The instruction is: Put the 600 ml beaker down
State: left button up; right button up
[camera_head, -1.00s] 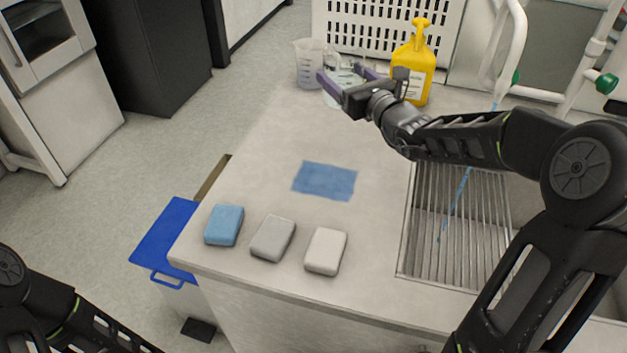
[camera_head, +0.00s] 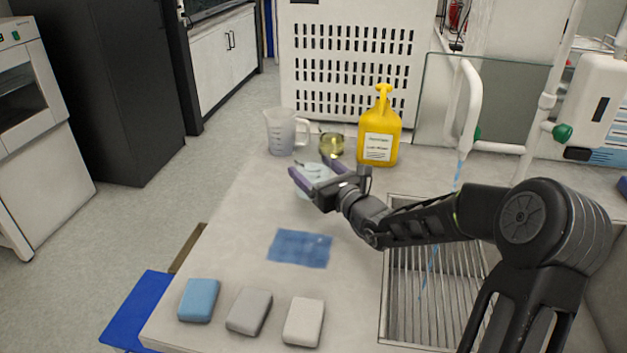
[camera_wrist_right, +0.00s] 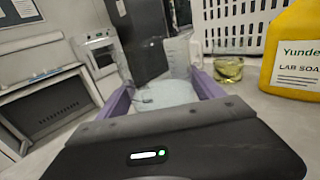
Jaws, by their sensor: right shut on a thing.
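The beaker (camera_head: 313,180) is clear glass with a pale bluish look. My right gripper (camera_head: 322,181) is shut on it, one purple finger on each side, over the far part of the counter. In the right wrist view the beaker (camera_wrist_right: 166,94) sits between the purple fingers of the gripper (camera_wrist_right: 168,98). The gripper hides part of the beaker in the head view. I cannot tell whether its base touches the counter (camera_head: 235,215). My left gripper is not in view.
A plastic measuring jug (camera_head: 281,132), a glass with yellow liquid (camera_head: 331,145) and a yellow soap bottle (camera_head: 379,135) stand just behind. A blue cloth (camera_head: 300,248) lies nearer, with three sponges (camera_head: 249,311) at the front. A ribbed sink area (camera_head: 430,290) is right.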

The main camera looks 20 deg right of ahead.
aim_at(316, 181)
jog(key=shift+f, duration=1.45)
jog(key=shift+f, duration=0.15)
jog(key=o, duration=1.5)
jog(key=shift+o, duration=0.2)
jog(key=shift+s, duration=0.15)
jog(key=shift+s+d, duration=0.1)
jog(key=shift+s, duration=0.25)
jog(key=s, duration=0.3)
jog(key=s+d, duration=0.1)
jog(key=s, duration=0.7)
jog(key=shift+d, duration=0.25)
